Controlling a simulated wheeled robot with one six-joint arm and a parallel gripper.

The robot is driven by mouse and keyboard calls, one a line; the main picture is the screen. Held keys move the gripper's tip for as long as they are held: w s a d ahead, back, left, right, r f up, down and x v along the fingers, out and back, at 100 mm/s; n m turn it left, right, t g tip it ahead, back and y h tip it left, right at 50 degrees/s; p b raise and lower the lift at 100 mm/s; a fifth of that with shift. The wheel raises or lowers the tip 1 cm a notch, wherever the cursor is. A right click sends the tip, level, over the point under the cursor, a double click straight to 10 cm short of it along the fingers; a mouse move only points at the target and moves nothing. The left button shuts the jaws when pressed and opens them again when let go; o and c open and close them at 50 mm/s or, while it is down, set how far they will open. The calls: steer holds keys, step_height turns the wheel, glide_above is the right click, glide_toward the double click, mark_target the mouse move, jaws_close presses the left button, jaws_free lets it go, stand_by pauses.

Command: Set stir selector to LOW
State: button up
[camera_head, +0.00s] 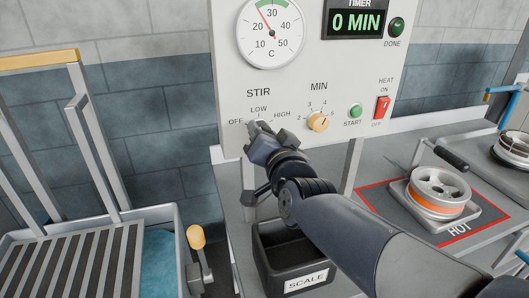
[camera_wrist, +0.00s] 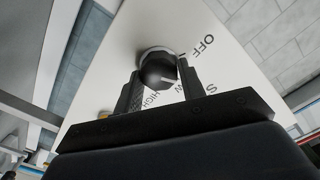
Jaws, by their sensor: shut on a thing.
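The stir selector is a dark round knob (camera_wrist: 157,68) on the white panel (camera_head: 232,70), under the word STIR, with OFF, LOW and HIGH around it. My gripper (camera_wrist: 160,82) is shut on it, one finger on each side, in the wrist view. A pale mark on the knob's face points roughly towards the partly hidden LOW label; the exact setting is hard to tell. In the head view my gripper (camera_head: 258,130) is at the panel just below LOW and covers the knob.
A cream MIN knob (camera_head: 318,122), a green START button (camera_head: 356,110) and a red HEAT switch (camera_head: 382,107) sit to the right. A black SCALE bin (camera_head: 290,262) stands below my arm. A wheel (camera_head: 439,190) rests on the HOT area.

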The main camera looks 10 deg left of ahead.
steer(key=shift+m+b, duration=1.7)
steer(key=shift+m, duration=0.4)
steer(key=o, duration=1)
steer(key=p+v, duration=0.2)
steer(key=v, duration=0.8)
steer(key=shift+s+d, duration=0.2)
steer(key=shift+s, duration=0.15)
